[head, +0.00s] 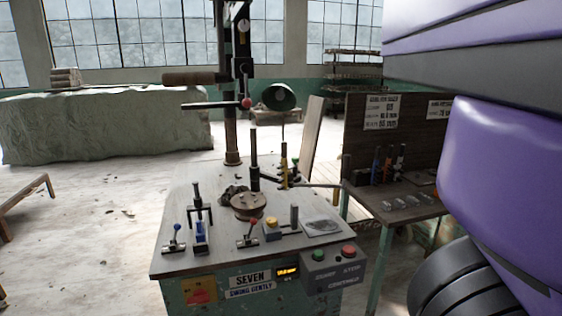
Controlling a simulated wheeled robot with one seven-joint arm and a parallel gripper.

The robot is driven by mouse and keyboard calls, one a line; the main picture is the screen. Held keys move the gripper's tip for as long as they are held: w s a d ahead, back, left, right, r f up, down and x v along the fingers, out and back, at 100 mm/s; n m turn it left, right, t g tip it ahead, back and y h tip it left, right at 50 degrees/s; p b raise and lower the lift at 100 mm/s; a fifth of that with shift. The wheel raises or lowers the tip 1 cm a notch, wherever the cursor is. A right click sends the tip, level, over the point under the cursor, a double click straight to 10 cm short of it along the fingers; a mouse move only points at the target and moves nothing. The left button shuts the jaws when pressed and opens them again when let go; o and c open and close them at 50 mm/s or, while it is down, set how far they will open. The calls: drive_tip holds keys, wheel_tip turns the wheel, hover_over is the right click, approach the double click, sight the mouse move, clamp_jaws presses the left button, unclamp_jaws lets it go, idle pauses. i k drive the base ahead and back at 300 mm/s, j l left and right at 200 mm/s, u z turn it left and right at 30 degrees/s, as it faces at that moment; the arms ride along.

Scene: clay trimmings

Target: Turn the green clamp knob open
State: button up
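A small green knob (295,162) shows at the back right of the machine table (220,262), close beside a dark post with a yellow band (284,160). It is small and partly crowded by dark parts, so I cannot tell how far it is turned. A toggle clamp with a blue knob (177,227) stands at the front left of the table, and one with a red knob (253,223) stands near the front middle. My gripper is not in view. Purple and black parts of my arm fill the right side of the picture.
A side bench (405,212) holds tools at right. Floor at left is mostly clear.

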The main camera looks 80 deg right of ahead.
sight(295, 160)
drive_tip(key=z, duration=2)
drive_tip(key=i+j+z, duration=0.15)
drive_tip(key=i+j, duration=0.3)
drive_tip(key=i, duration=0.05)
